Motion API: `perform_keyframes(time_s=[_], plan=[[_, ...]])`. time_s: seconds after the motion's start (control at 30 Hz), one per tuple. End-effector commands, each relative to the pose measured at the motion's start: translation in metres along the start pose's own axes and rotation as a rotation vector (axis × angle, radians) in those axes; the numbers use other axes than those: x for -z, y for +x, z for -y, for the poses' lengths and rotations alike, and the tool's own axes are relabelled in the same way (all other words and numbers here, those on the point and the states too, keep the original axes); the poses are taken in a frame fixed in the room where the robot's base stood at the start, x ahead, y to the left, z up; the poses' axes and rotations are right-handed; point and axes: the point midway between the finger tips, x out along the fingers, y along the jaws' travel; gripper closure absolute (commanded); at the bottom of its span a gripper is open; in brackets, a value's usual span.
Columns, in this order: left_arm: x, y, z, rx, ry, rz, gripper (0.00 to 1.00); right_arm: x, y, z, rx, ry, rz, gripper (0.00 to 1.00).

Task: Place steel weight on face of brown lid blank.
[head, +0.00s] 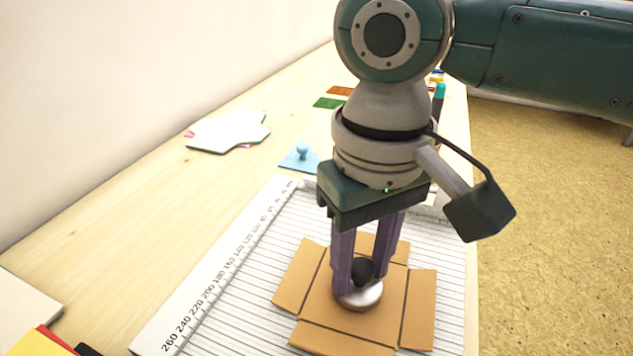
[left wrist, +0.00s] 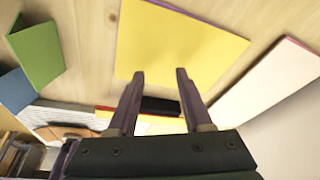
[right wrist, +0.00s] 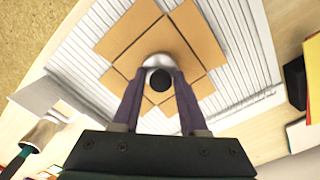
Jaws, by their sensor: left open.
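The brown lid blank (head: 318,305), a flat cross-shaped piece with fold lines, lies on the lined, numbered board. It also shows in the right wrist view (right wrist: 126,28). The steel weight (head: 358,295), a silver disc with a black knob, is over the blank's middle panel and looks upright. I cannot tell whether its base touches the panel. My right gripper (head: 362,272) points down with its fingers on both sides of the knob (right wrist: 158,79), closed against it. My left gripper (left wrist: 160,72) is open and empty, above a yellow sheet (left wrist: 180,45).
The lined board (head: 190,305) has numbers along its left edge. Bare wood (head: 120,235) is free on the left.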

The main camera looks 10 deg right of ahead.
Motion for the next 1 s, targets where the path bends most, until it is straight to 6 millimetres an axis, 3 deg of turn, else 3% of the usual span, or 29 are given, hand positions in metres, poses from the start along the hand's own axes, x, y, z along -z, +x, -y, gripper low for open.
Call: perform_keyframes(time_s=[0.13,0.47,1.0], plan=[[0.0,0.0,-0.001,-0.002,-0.003,0.0,0.5,0.0,0.0,0.0,0.0,0.0,0.0,0.4],[0.0,-0.001,-0.001,-0.002,-0.002,0.001,0.5,0.0,-0.006,0.0,-0.001,0.0,-0.001,0.39],[0.01,-0.034,0.003,0.006,0.008,0.002,0.5,0.001,-0.111,0.0,0.001,0.0,-0.001,0.39]])
